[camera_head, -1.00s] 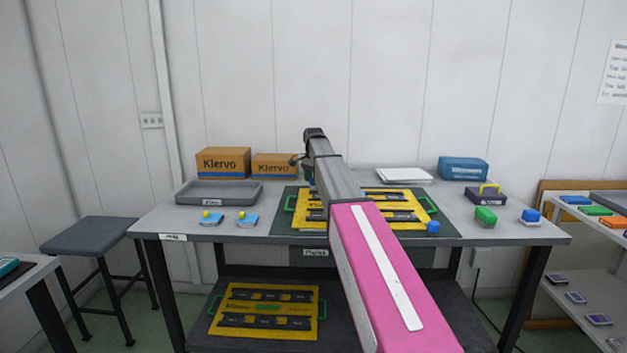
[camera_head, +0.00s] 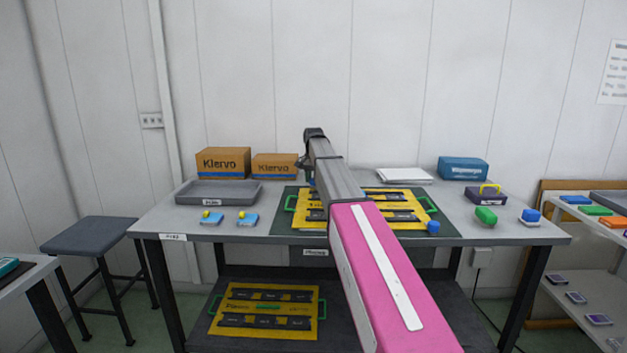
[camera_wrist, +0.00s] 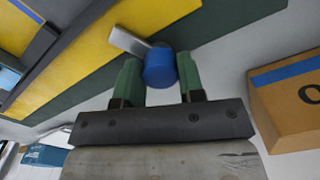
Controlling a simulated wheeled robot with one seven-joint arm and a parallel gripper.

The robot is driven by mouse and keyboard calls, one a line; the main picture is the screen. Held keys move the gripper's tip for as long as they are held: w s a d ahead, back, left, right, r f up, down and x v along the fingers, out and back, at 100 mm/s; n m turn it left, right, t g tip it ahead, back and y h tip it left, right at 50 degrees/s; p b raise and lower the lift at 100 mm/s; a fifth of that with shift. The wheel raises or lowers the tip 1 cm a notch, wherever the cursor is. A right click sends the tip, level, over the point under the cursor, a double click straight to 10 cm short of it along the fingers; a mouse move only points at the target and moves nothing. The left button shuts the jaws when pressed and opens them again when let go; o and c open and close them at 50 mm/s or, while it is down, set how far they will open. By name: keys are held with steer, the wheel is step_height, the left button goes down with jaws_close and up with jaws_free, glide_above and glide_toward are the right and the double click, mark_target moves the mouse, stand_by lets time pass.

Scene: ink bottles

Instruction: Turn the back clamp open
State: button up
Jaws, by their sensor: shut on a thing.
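The back clamp shows in the wrist view as a blue round knob (camera_wrist: 159,68) with a grey bar (camera_wrist: 128,41) reaching from it to the upper left over the yellow board (camera_wrist: 140,20). My gripper (camera_wrist: 158,75) has its two green fingers on either side of the knob, shut on it. In the head view my arm covers the middle of the yellow board (camera_head: 393,195) and hides most of the back clamp and the fingers. A blue knob (camera_head: 433,227) stands at the board's front right.
Two cardboard boxes (camera_head: 223,162) and a grey tray (camera_head: 218,192) stand at the table's back left. A cardboard box shows close on the right in the wrist view (camera_wrist: 288,100). Blue and green items (camera_head: 485,215) lie on the right. A second yellow board (camera_head: 265,312) lies below.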

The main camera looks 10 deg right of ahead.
mark_target(313, 178)
steer(key=n, duration=0.6)
steer(key=shift+n, duration=0.3)
steer(key=n, duration=0.6)
steer(key=shift+n, duration=0.3)
steer(key=o, duration=0.9)
steer(key=shift+r, duration=0.1)
step_height(313, 178, up, 11)
steer(key=shift+f, duration=0.15)
steer(key=shift+s, duration=0.1)
